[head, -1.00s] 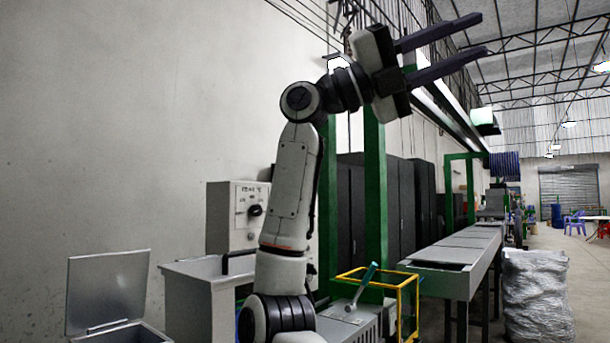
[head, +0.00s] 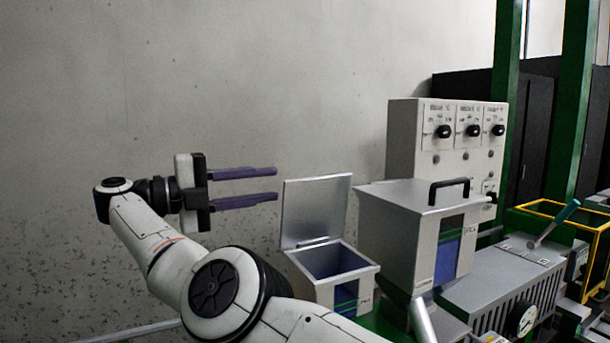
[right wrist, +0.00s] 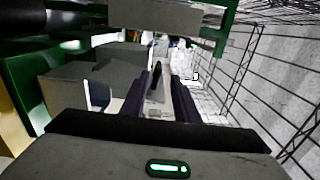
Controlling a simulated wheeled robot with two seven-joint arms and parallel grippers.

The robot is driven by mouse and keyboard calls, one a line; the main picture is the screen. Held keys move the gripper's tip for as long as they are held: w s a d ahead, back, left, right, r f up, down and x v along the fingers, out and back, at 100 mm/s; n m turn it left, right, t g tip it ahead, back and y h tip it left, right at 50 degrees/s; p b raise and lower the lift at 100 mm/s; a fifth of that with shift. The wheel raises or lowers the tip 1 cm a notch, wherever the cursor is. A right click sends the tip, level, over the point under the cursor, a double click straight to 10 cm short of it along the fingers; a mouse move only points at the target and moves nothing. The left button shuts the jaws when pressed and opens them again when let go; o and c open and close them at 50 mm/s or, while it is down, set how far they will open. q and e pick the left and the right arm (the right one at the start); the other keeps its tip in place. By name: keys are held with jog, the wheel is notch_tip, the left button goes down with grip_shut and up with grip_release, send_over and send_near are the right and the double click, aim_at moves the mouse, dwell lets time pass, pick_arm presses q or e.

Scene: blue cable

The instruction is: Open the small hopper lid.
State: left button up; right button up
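The small hopper (head: 328,294) is a light grey box with a blue window, in the middle of the head view. Its lid (head: 316,212) stands up at the back edge, so the hopper is open and its dark inside shows. My right gripper (head: 275,185) is open, its two dark fingers pointing right toward the lid. Nothing is between the fingers. The tips end just left of the lid in the picture; the depth gap is hard to judge. The right wrist view also shows the spread fingers (right wrist: 162,98). My left gripper is not in view.
A larger hopper (head: 400,245) with a shut lid and black handle (head: 449,190) stands right of the small one. Behind it is a control panel box (head: 440,170) with black knobs. A yellow frame (head: 590,222) is at far right. Bare wall lies behind my arm.

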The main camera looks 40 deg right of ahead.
aim_at(309, 181)
jog(key=b+x, duration=0.3)
jog(key=x, duration=0.7)
jog(key=shift+s+b, duration=0.1)
jog(key=shift+b, duration=0.25)
grip_shut()
